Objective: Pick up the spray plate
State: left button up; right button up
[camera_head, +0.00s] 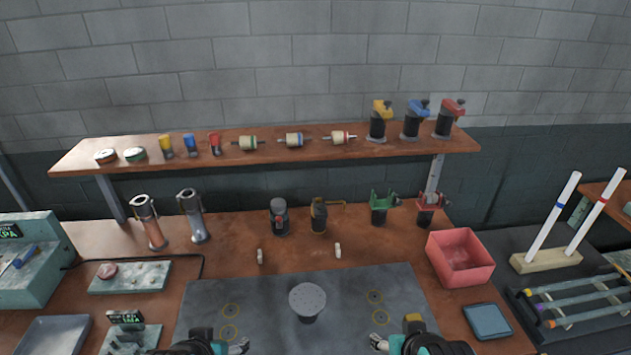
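A round grey disc with small dark holes, which looks like the spray plate (308,297), sits on a short dark base at the middle of the dark grey mat (265,290). My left gripper (240,346) is at the bottom edge, to the left of the plate and nearer to me. My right gripper (378,343) is at the bottom edge, to the right of the plate. Both are apart from the plate. Their fingers are small and partly cut off, so I cannot tell whether they are open.
Yellow rings (230,311) mark the mat on both sides. A red bin (460,257) and a blue tray (487,321) lie to the right. Two small white pieces stand behind the mat. Dark tools (279,217) stand farther back, below a wooden shelf (270,160) with several parts.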

aim_at(306, 300)
jog(key=j+z, duration=0.15)
jog(key=j, duration=0.25)
jog(key=k+j+z, duration=0.1)
jog(key=j, duration=0.3)
jog(key=j+z, duration=0.15)
jog(key=j, duration=0.25)
jog(key=k+j+z, duration=0.1)
jog(key=j, duration=0.3)
jog(key=k, duration=0.05)
